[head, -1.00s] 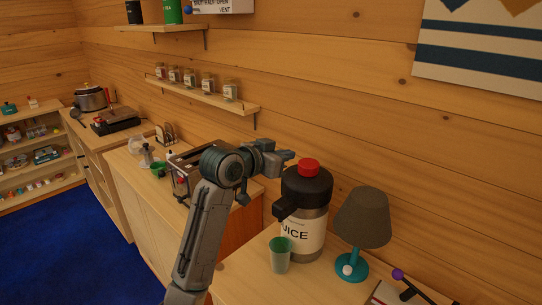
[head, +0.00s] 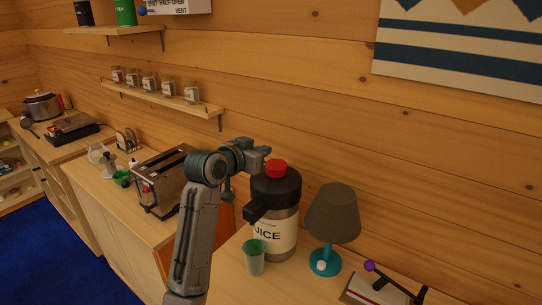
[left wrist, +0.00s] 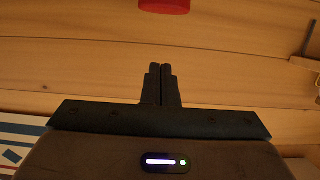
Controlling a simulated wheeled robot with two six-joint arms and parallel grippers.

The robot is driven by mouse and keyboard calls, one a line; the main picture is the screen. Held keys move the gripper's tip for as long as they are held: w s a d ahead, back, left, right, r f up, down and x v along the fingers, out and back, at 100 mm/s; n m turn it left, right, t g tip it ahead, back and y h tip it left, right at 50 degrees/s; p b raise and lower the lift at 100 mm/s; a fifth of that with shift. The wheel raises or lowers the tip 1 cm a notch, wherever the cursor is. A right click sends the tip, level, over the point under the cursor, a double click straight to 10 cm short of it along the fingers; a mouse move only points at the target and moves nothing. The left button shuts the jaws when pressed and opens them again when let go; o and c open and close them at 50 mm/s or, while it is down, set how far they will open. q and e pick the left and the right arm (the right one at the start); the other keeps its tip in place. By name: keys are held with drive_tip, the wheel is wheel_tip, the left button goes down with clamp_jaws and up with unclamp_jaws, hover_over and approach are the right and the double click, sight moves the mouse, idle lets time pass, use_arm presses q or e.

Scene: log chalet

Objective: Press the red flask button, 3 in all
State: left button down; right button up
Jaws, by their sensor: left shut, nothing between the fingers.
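The juice flask (head: 278,235) stands upright on the near counter, with a black top, a spout to the left and a red button (head: 275,168) on top. A green cup (head: 254,258) stands in front of it, below the spout. My left gripper (head: 267,151) is shut and empty, just above and slightly left of the button in the head view. I see no contact. In the left wrist view the shut fingers (left wrist: 160,72) point toward the red button (left wrist: 165,5), which is cut by the top edge, with a gap between. My right gripper is not in view.
A lamp (head: 333,214) stands right of the flask. A device with a purple-knobbed lever (head: 369,266) is further right. A toaster (head: 165,178) stands to the left on the other counter. A shelf with jars (head: 168,102) runs along the log wall behind.

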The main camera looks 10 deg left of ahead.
sight(272, 167)
use_arm(q)
drive_tip(key=x, duration=0.1)
drive_tip(key=p+x, duration=0.1)
drive_tip(key=x, duration=0.1)
drive_tip(key=shift+w+d+r, duration=0.2)
drive_tip(key=shift+w+d, duration=0.05)
drive_tip(key=shift+w, duration=0.15)
drive_tip(key=f+p, duration=0.2)
drive_tip(key=f, duration=0.1)
drive_tip(key=shift+w+f, duration=0.2)
drive_tip(key=shift+f, duration=0.1)
drive_tip(key=shift+s+a+f, duration=0.1)
drive_tip(key=shift+f, duration=0.4)
drive_tip(key=shift+f, duration=0.1)
